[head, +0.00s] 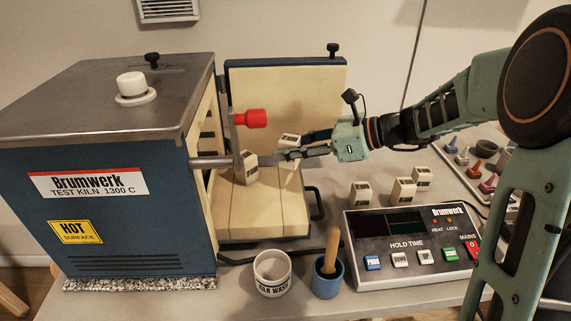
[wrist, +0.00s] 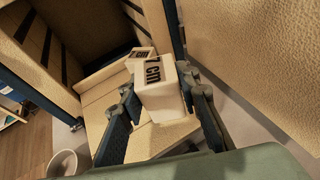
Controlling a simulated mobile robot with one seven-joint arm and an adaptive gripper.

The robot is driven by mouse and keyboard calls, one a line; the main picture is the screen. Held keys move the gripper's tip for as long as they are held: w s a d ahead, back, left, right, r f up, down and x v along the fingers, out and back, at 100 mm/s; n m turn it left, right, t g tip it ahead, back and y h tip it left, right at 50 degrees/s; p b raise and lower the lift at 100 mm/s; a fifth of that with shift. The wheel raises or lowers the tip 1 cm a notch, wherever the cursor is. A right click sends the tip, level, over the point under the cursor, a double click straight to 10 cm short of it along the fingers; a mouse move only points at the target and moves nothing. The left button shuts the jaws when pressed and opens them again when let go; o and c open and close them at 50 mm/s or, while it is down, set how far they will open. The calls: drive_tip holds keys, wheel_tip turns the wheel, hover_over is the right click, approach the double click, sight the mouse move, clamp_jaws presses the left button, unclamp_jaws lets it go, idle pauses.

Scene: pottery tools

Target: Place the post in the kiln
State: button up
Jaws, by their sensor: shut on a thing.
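The kiln (head: 120,160) is a blue box with a steel top at left, its opening facing right. My gripper (head: 284,152) is shut on a cream post (head: 289,141), holding it by its sides above the cream slab bed (head: 262,215) outside the opening. In the wrist view the held post (wrist: 165,90) shows a "7 cm" label between the two fingers (wrist: 160,95). Another cream post (head: 247,168) stands closer to the kiln opening; it shows just behind the held one in the wrist view (wrist: 138,60). I cannot tell whether the held post touches the bed.
A blue-framed cream panel (head: 300,90) stands upright behind the bed. Several labelled posts (head: 403,190) stand behind the controller (head: 410,245). A white cup (head: 272,274) and blue cup (head: 328,281) stand in front.

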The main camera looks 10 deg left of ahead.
sight(286, 162)
drive_tip(key=shift+w+a+f, duration=0.2)
drive_tip(key=shift+a+f, duration=0.1)
drive_tip(key=shift+f, duration=0.1)
drive_tip(key=shift+w+a+f+b, duration=0.1)
drive_tip(key=shift+f+b, duration=0.1)
drive_tip(key=shift+f, duration=0.7)
drive_tip(key=shift+a+f+b, duration=0.1)
drive_tip(key=shift+f+b, duration=0.05)
drive_tip(key=shift+f, duration=0.7)
drive_tip(key=shift+f, duration=0.1)
drive_tip(key=o, duration=1.3)
